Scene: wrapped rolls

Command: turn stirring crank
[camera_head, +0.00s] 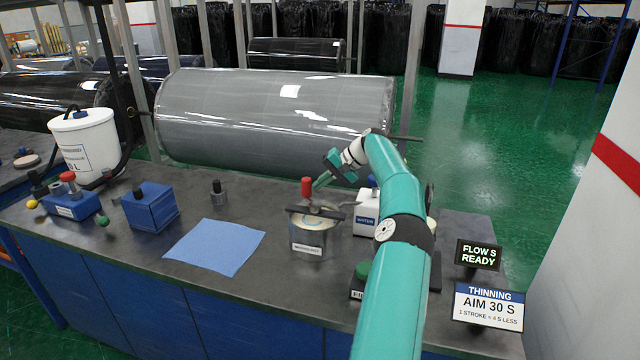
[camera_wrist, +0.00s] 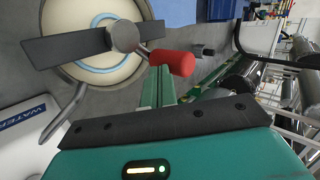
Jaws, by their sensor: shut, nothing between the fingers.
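The stirring crank has a red knob (camera_head: 307,187) above a labelled tin (camera_head: 309,243) on the bench. In the wrist view the knob (camera_wrist: 173,63) lies at the end of a short arm from a round grey hub (camera_wrist: 125,36). The hub sits on a dark crossbar (camera_wrist: 66,47) over the tin's pale contents (camera_wrist: 98,66). My gripper (camera_head: 319,183) is beside the knob, on its right in the head view. Its green fingers (camera_wrist: 158,84) are shut and empty in the wrist view. Their tips are close to the knob; I cannot tell whether they touch.
A white WATER container (camera_head: 367,219) stands just right of the tin. A blue cloth (camera_head: 215,246), blue boxes (camera_head: 150,207) and a white bucket (camera_head: 86,142) are to the left. Signs reading FLOW S READY (camera_head: 478,255) and AIM 30 S (camera_head: 487,306) stand at right.

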